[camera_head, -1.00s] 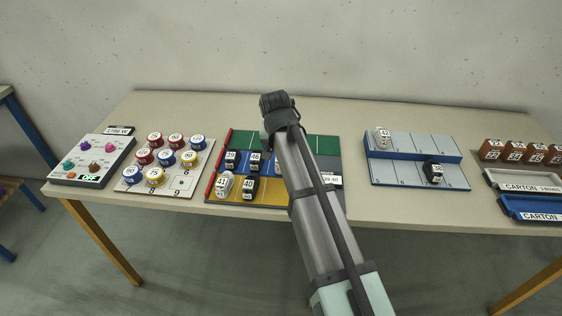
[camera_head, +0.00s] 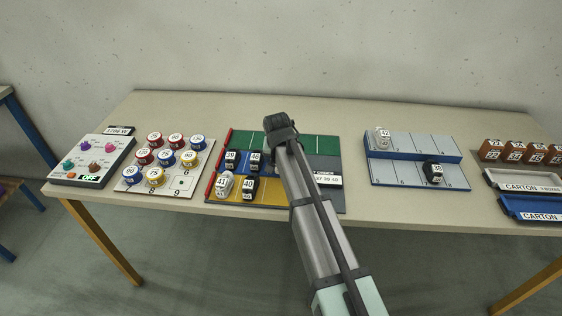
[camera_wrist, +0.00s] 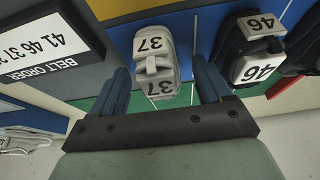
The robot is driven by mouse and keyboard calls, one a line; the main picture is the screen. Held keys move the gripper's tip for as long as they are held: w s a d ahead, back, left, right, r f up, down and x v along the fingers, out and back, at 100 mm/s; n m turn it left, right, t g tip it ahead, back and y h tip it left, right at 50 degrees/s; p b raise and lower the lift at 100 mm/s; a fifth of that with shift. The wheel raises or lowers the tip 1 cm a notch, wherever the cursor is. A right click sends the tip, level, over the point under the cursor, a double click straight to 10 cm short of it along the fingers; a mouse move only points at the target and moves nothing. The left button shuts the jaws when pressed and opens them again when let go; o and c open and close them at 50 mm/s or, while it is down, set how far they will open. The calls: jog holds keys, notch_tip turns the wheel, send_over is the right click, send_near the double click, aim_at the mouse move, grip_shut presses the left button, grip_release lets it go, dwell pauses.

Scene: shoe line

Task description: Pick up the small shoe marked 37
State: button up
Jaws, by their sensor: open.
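The small pale grey shoe marked 37 (camera_wrist: 155,58) shows in the wrist view with its number labels facing the camera. It lies on the coloured board (camera_head: 314,143), and in the head view my arm hides it. My gripper (camera_wrist: 160,70) is open, with one blue finger on each side of the shoe and visible gaps between. I cannot tell how far down the fingers reach beside it.
A black and white shoe marked 46 (camera_wrist: 252,48) stands right of my gripper in the wrist view. A belt order sign (camera_wrist: 45,45) lies to the left. Shoes marked 39 (camera_head: 231,159), 41 (camera_head: 223,184) and 40 (camera_head: 249,187) stand on the board's left part.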

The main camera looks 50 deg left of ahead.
jog(key=shift+f, duration=0.1)
jog(key=shift+c, duration=0.2)
jog(key=c, duration=1.1)
jog(key=shift+o, duration=0.2)
